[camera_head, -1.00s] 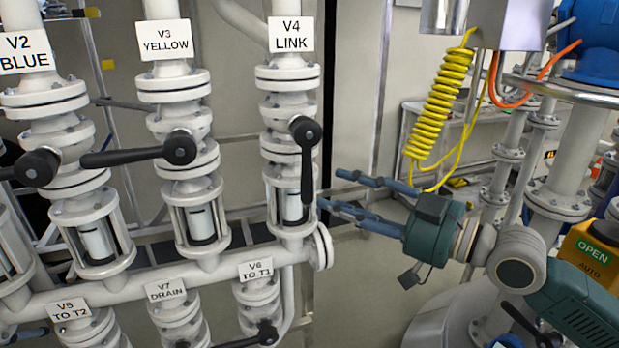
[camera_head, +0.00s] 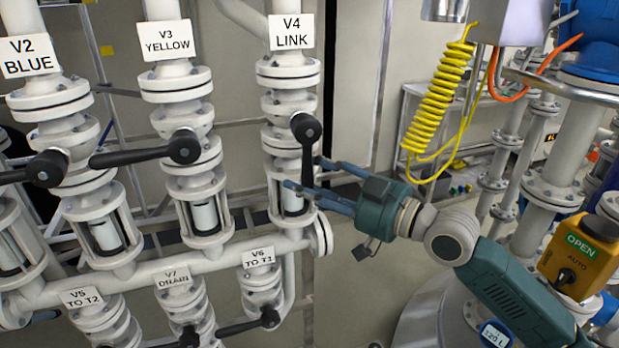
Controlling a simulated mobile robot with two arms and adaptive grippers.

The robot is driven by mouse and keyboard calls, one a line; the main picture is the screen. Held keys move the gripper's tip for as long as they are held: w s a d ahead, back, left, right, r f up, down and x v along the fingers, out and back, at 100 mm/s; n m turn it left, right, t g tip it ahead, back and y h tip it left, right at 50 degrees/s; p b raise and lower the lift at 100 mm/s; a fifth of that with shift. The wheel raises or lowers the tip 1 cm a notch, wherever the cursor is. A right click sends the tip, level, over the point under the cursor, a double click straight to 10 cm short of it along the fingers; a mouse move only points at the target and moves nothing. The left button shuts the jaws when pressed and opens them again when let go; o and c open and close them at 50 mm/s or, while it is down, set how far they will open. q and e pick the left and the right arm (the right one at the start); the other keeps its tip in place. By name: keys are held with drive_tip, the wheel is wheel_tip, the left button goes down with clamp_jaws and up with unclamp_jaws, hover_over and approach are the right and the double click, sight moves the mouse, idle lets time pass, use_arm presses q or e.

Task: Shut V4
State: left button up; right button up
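The V4 valve carries a white label "V4 LINK" (camera_head: 291,32). Its black lever (camera_head: 307,150) hangs straight down from a round knob, in line with the pipe. My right gripper (camera_head: 301,172) comes in from the right with its blue-grey fingers apart. The upper fingertip is just right of the lever. The lower finger reaches across by the lever's lower end. The lever's end shows in the gap between the fingers; I cannot tell whether they touch it. My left gripper is not in view.
The V3 lever (camera_head: 145,155) points left, across its pipe. The V2 lever (camera_head: 45,169) is further left. The V6 (camera_head: 250,325) lever is below. A yellow coiled hose (camera_head: 435,100) hangs behind my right arm. A yellow OPEN/AUTO box (camera_head: 580,255) stands at the right.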

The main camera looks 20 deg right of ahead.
clamp_jaws()
drive_tip(key=shift+a, duration=0.1)
